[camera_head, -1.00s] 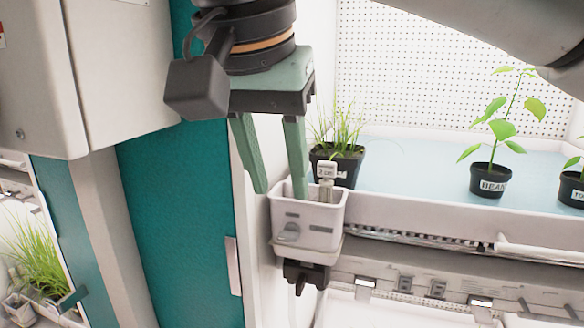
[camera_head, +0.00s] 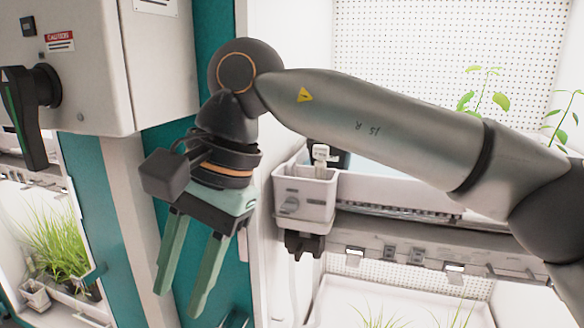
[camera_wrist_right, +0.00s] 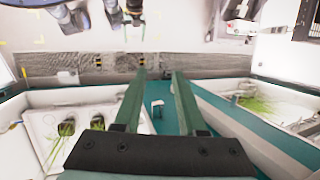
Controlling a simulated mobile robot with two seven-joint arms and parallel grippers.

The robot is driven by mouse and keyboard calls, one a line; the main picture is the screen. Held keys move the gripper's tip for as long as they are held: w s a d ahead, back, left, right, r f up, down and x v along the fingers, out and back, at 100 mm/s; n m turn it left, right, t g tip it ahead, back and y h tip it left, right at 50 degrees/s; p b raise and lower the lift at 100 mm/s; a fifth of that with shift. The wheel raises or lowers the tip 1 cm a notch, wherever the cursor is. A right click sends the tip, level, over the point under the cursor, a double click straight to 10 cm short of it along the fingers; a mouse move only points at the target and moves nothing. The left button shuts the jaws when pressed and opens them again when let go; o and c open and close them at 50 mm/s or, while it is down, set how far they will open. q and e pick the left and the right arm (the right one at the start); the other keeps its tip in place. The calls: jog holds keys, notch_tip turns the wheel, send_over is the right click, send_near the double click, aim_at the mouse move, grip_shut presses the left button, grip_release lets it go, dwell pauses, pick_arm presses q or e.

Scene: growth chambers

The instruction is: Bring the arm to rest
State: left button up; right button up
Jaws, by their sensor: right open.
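My right gripper (camera_head: 180,308) hangs in front of the teal panel in the head view, fingers pointing down. Its two green fingers are apart with nothing between them. It is left of the small white holder box (camera_head: 306,196) and apart from it. In the right wrist view the open fingers (camera_wrist_right: 158,75) also show, with an empty gap. My right arm (camera_head: 380,125) reaches in from the right and covers part of the plant shelf.
A grey cabinet (camera_head: 100,75) with a black handle (camera_head: 30,115) stands at the upper left. Grass-like plants (camera_head: 55,240) grow in a chamber at the lower left. A shelf (camera_head: 370,197) with leafy plants (camera_head: 485,95) lies behind my arm. A white-capped item (camera_head: 320,155) stands in the holder box.

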jog(key=s+a+r+m+g+y, duration=0.1)
jog(key=s+a+m+g+y, duration=0.3)
jog(key=a+m+g+y, duration=0.45)
jog(key=w+d+f+m+t+y, duration=0.3)
jog(key=w+d+m+t+y, duration=0.3)
jog(key=m+t, duration=0.5)
jog(key=w+d+f+m+t+y, duration=0.2)
jog(key=w+d+m+t+y, duration=0.35)
jog(key=m, duration=0.85)
jog(key=w+d+f+m+t+h, duration=0.2)
jog(key=d+f+m+t+h, duration=0.25)
jog(key=f+m, duration=0.3)
jog(key=w+d+f+m+t+h+p, duration=0.1)
jog(key=w+d+f+m+t+h, duration=0.15)
jog(key=f+m+h, duration=0.4)
jog(key=w+d+f+m+t+h, duration=0.1)
jog(key=d+f+m+t+h, duration=0.3)
jog(key=f+m, duration=0.45)
jog(key=s+d+f+m+g+h, duration=0.3)
jog(key=s+d+f, duration=0.4)
jog(key=s+f, duration=0.3)
jog(key=s+d+f+m+g+h, duration=0.3)
jog(key=s+d+f+m+g, duration=0.2)
jog(key=s+f, duration=0.5)
notch_tip(320, 180, down, 4)
jog(key=shift+s+d+f+m+h, duration=0.2)
jog(key=shift+d+m+h, duration=0.2)
jog(key=shift+d+m, duration=0.6)
